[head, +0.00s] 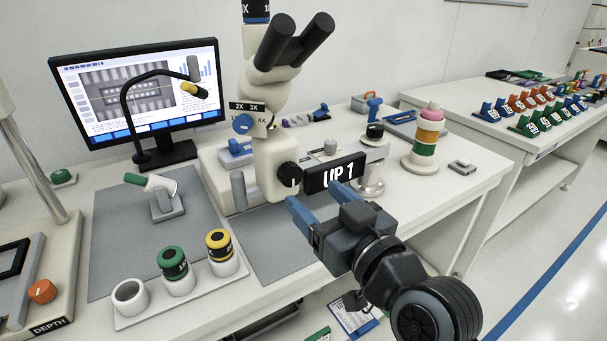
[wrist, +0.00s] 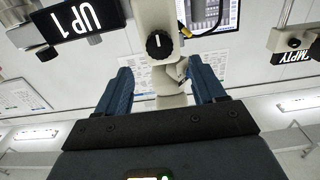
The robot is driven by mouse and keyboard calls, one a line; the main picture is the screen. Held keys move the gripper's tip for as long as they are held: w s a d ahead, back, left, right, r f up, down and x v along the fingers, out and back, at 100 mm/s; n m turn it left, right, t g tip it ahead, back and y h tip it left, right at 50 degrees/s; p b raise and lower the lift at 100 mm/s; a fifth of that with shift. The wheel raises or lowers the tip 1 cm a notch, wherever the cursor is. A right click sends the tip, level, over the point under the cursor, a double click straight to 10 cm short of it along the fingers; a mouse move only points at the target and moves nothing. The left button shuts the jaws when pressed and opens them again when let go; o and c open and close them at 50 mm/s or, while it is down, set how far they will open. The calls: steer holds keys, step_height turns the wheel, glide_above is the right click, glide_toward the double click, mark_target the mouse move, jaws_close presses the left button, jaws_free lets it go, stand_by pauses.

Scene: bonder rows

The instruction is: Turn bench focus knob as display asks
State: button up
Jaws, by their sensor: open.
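The black focus knob (head: 290,174) is on the side of the white microscope body (head: 278,150). In the wrist view the knob (wrist: 158,44) faces me, with a short white mark near its top. The black display (head: 335,174) beside it reads "UP 1"; it also shows in the wrist view (wrist: 82,22), at the upper left. My gripper (head: 313,197) is open and empty, its blue fingers pointing toward the microscope. In the wrist view the knob lies beyond and slightly above the gap between the fingertips (wrist: 158,68). The fingers are apart from the knob.
A tray (head: 205,290) with green and yellow capped pieces stands at front left. A monitor (head: 140,95) stands behind. A stack of coloured rings (head: 426,135) is at right.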

mark_target(293, 176)
steer(key=p+x, duration=0.1)
steer(key=x, duration=0.6)
steer(key=c, duration=1.1)
